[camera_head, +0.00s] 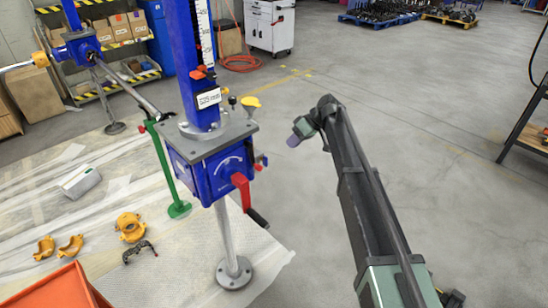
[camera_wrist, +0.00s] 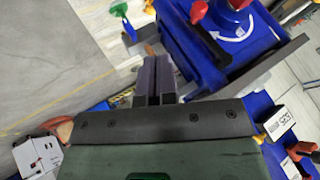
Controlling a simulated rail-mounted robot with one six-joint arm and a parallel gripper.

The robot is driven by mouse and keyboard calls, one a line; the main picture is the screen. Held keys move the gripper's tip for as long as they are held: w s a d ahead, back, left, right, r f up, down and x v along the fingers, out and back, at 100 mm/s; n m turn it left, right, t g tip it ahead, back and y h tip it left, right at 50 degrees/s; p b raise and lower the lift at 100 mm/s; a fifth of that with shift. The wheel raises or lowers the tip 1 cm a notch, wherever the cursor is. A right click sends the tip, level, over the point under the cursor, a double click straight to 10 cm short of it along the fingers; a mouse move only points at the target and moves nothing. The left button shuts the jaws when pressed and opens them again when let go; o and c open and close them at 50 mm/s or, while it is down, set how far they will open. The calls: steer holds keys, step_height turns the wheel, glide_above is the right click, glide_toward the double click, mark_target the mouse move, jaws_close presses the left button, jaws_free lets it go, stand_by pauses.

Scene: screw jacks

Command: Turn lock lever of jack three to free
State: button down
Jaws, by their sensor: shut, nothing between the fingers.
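A blue jack (camera_head: 215,170) stands on a round foot left of center in the head view. A red lever (camera_head: 240,188) hangs down over its front face beside a white curved arrow; it also shows at the top of the wrist view (camera_wrist: 197,11). A black handle grip (camera_head: 258,218) sticks out below it. A small red-tipped part (camera_head: 262,160) sits on the jack's right side. I cannot tell which of these is the lock lever. My gripper (camera_head: 293,141) is right of the jack, apart from it in the head view. Its fingers (camera_wrist: 158,65) are shut and empty.
A yellow knob (camera_head: 250,103) and a white label (camera_head: 208,97) sit on the jack's upper part. Another blue jack (camera_head: 82,47) stands behind at left. Orange clamps (camera_head: 131,226) lie on the sheet. The floor to the right is mostly clear.

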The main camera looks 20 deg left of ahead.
mark_target(262, 168)
steer(key=s+a+f+b, duration=0.5)
steer(key=a+f+b, duration=0.1)
steer(key=a, duration=0.1)
steer(key=shift+s+a+f, duration=0.3)
steer(key=shift+s+a, duration=0.05)
steer(key=shift+a, duration=0.05)
steer(key=shift+s+a+f+b, duration=0.1)
steer(key=shift+s+a+b, duration=0.1)
steer(key=shift+s, duration=0.2)
steer(key=shift+s+a+f+b, duration=0.1)
steer(key=shift+s+a, duration=0.05)
steer(key=shift+s, duration=0.25)
